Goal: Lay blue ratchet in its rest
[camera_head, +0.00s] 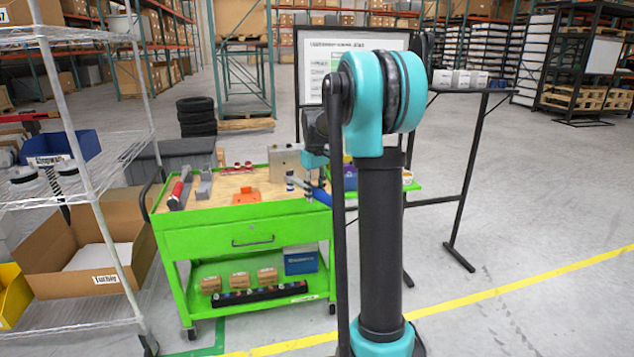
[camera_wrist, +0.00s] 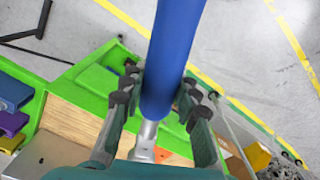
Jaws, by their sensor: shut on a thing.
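The blue ratchet (camera_wrist: 172,60) fills the middle of the wrist view, with its blue handle running away from the camera and a silver shank (camera_wrist: 145,138) at the near end. My gripper (camera_wrist: 160,95) is shut on the handle, with fingers on both sides. In the head view the blue ratchet (camera_head: 321,196) shows over the right end of the green cart (camera_head: 245,214), partly hidden by my arm. Grey holders (camera_head: 204,186) stand on the cart's left side beside a red-handled tool (camera_head: 177,191). I cannot tell which holder is the blue ratchet's rest.
An orange bracket (camera_head: 243,196) lies on the wooden cart top. A grey metal box (camera_head: 285,165) stands at its back right. A wire shelf (camera_head: 85,150) with bins is to the left. The cart top's middle has some clear wood.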

